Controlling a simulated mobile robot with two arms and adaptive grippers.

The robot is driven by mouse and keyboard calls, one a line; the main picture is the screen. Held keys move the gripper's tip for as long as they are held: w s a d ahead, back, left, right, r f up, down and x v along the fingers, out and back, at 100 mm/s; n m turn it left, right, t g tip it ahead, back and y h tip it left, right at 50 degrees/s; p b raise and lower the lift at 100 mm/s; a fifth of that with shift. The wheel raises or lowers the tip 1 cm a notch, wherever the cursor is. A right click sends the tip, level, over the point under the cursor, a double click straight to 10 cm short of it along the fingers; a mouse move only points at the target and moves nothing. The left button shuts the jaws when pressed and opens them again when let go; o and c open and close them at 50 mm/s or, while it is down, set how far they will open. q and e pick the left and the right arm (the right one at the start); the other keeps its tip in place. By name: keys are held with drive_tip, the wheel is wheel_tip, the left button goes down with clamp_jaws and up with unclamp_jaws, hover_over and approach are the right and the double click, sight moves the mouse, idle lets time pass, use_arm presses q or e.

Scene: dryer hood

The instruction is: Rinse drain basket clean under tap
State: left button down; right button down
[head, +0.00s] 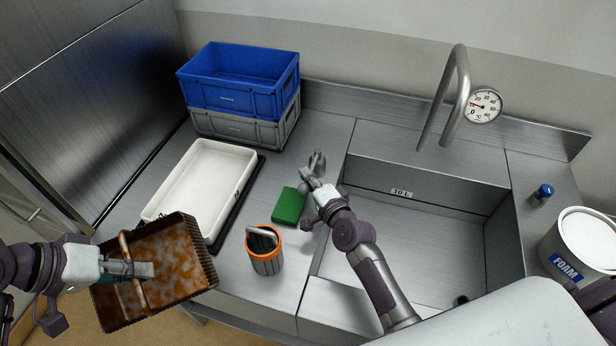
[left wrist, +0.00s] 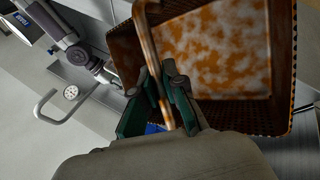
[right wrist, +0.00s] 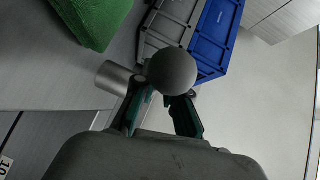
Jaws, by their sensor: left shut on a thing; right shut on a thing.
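The drain basket (head: 180,262) is a dark perforated box with a copper-coloured handle, its inside coated in orange-brown and whitish grime. It hangs tilted past the counter's front left edge. My left gripper (head: 136,269) is shut on its handle, which also shows in the left wrist view (left wrist: 150,50). My right gripper (head: 317,184) is shut on a grey ball knob (right wrist: 173,72), seemingly of a lever on the counter left of the sink. The tap (head: 458,85) arches over the sink (head: 420,240). No water shows at its spout.
A white tray (head: 165,200), green sponge (head: 288,205) and orange-rimmed cup (head: 265,262) stand between basket and sink. Blue (head: 240,95) and grey crates (head: 245,130) are stacked behind.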

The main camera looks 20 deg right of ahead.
sight(172, 290)
drive_tip(key=shift+f, duration=0.1)
